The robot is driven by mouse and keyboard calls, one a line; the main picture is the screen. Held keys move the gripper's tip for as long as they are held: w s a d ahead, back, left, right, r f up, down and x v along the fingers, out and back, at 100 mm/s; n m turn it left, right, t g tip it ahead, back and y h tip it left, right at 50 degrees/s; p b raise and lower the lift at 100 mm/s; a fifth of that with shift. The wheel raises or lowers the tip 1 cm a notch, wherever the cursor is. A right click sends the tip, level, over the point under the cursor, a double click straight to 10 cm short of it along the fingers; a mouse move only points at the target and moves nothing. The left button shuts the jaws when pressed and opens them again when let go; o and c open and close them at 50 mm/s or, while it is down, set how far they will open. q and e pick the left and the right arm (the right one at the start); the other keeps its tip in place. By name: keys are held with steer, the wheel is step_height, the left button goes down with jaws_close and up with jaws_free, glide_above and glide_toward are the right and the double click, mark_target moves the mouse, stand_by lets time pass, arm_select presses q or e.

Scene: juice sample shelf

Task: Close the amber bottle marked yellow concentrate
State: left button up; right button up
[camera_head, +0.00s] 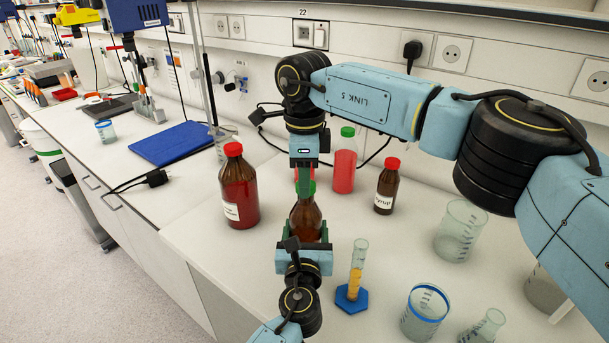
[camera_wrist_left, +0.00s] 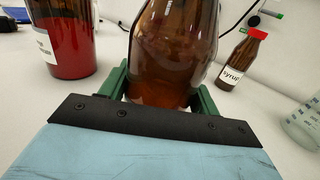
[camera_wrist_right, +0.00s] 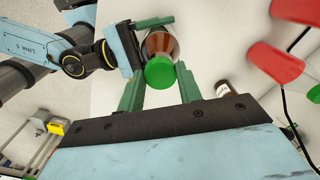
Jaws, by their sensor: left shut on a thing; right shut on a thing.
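An amber bottle (camera_head: 306,222) stands upright on the bench; its label does not show. My left gripper (camera_head: 304,238) is shut around its body, and the bottle's brown glass fills the middle of the left wrist view (camera_wrist_left: 172,60). A green cap (camera_head: 307,187) is at the top of its neck, between the fingertips of my right gripper (camera_head: 304,180), which points straight down. In the right wrist view the cap (camera_wrist_right: 159,71) lies over the bottle's mouth, between the green fingers. The fingers hide the joint, so I cannot tell whether it is seated.
A large red-capped amber bottle (camera_head: 239,190) stands left. A green-capped red bottle (camera_head: 344,165) and the syrup bottle (camera_head: 386,188) stand behind to the right. A measuring cylinder (camera_head: 356,272) is close at right; beakers (camera_head: 460,232) stand farther right. Bench at front left is clear.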

steer(key=shift+f, duration=0.6)
